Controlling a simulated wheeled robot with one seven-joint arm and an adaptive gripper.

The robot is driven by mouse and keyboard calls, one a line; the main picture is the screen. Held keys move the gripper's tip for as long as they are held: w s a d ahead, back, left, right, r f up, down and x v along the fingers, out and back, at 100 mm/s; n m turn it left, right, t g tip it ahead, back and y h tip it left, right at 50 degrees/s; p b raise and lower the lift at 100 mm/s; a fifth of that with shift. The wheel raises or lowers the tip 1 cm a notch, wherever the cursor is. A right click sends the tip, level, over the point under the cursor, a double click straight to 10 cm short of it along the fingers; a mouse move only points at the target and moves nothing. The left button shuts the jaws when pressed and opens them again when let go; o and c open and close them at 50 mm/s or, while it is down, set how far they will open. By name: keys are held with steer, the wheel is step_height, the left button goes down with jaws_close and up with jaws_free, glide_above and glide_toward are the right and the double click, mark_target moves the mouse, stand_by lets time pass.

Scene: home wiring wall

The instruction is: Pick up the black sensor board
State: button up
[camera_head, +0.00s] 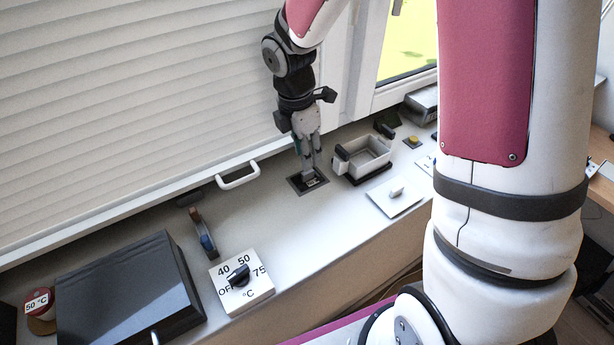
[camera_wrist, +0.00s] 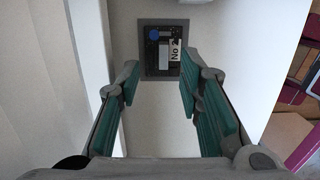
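The black sensor board (camera_head: 311,183) lies on the white sill, in a dark square recess or frame, below my gripper (camera_head: 309,170). In the wrist view the board (camera_wrist: 163,57) shows a blue round part, a grey block and a white label reading "No 2". My gripper (camera_wrist: 158,97) has its green-padded fingers spread wide on either side, with nothing between them. The board sits ahead of the fingertips in that view. In the head view the fingertips hide part of the board, and I cannot tell whether they touch it.
A grey open box (camera_head: 365,155) stands just right of my gripper. A white plate with a knob (camera_head: 395,196) lies in front of it. The temperature dial (camera_head: 241,281), a black flat case (camera_head: 126,290) and a white handle (camera_head: 238,177) are to the left. The shutter and window frame rise close behind.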

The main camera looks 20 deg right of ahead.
mark_target(308, 176)
steer(key=shift+s+d+f+p, duration=0.1)
steer(key=shift+f+p, duration=0.05)
steer(key=shift+f, duration=1.25)
steer(key=shift+s+d+f+p, duration=0.1)
steer(key=shift+f+p, duration=0.05)
steer(key=shift+f, duration=1.2)
jaws_close()
